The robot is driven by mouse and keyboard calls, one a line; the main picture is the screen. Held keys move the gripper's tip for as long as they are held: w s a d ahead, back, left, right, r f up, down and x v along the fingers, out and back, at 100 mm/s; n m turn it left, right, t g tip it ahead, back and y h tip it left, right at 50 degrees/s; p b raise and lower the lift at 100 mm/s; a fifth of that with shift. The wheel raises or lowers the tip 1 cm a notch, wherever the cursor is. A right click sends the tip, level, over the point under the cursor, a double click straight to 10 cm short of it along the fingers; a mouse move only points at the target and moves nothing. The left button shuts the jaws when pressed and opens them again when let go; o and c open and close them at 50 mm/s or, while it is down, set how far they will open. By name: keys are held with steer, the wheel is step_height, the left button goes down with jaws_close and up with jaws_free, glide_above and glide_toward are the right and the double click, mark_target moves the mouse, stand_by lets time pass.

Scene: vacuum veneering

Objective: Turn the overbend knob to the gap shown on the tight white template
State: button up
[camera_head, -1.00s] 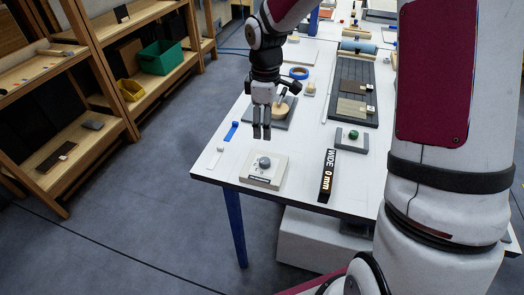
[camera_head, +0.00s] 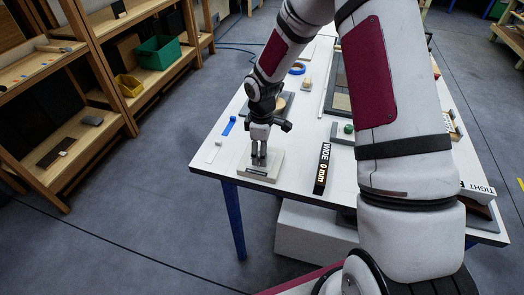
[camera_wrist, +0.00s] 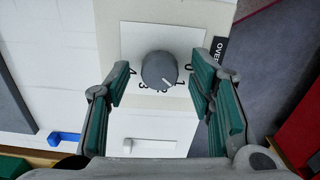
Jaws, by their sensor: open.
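The overbend knob (camera_wrist: 159,70) is a grey round knob on a white plate (camera_wrist: 136,37), with a dial numbered 0 to 4 around it. Its pale pointer mark faces lower right, near the 1. My gripper (camera_wrist: 160,95) is open, with its green-padded fingers on either side of the knob and a gap on each side. In the head view my gripper (camera_head: 259,163) points down over the knob's base block (camera_head: 261,173) and hides the knob. A template marked TIGHT (camera_head: 478,189) is at the right table edge, partly behind my arm; its gap figure is not readable.
A black-faced block marked WIDE 0 mm (camera_head: 322,168) stands right of the knob base. A blue piece (camera_head: 229,126) and a small white piece (camera_head: 213,152) lie to the left. A green knob (camera_head: 348,128) sits behind the WIDE block.

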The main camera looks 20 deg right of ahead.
steer(key=shift+c, duration=0.5)
steer(key=c, duration=1.1)
steer(key=shift+o, duration=0.2)
steer(key=shift+m, duration=0.3)
steer(key=m, duration=0.7)
steer(key=shift+b, duration=0.35)
steer(key=m, duration=0.4)
steer(key=shift+m, duration=0.3)
steer(key=shift+m+b, duration=0.3)
steer(key=shift+m, duration=1.5)
